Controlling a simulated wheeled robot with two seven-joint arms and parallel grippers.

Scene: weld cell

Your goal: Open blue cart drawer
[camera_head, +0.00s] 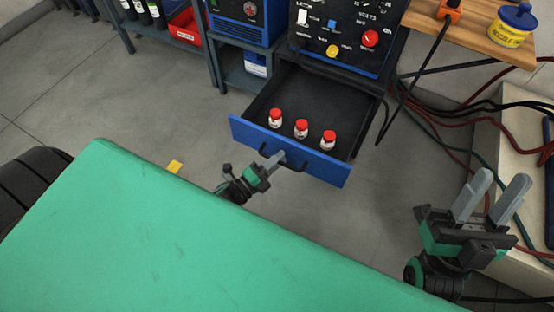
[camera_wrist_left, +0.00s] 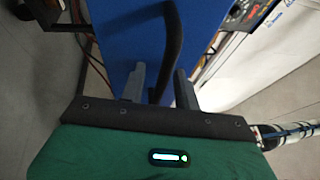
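The blue cart drawer (camera_head: 236,128) is pulled out from the cart, and its inside shows in the camera_head view. Three small white bottles with red caps (camera_head: 301,129) stand in it. A dark bar handle (camera_head: 297,167) is on its blue front. My left gripper (camera_head: 273,161) is at this handle. My right gripper (camera_head: 491,196) is open and empty at the right, away from the drawer.
A green surface (camera_head: 150,220) fills the lower left, close to my left arm. The cart's control panel (camera_head: 345,35) is above the drawer. Cables (camera_head: 440,115) hang at the right beside a wooden bench (camera_head: 480,30). Grey floor (camera_head: 130,100) is clear left of the drawer.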

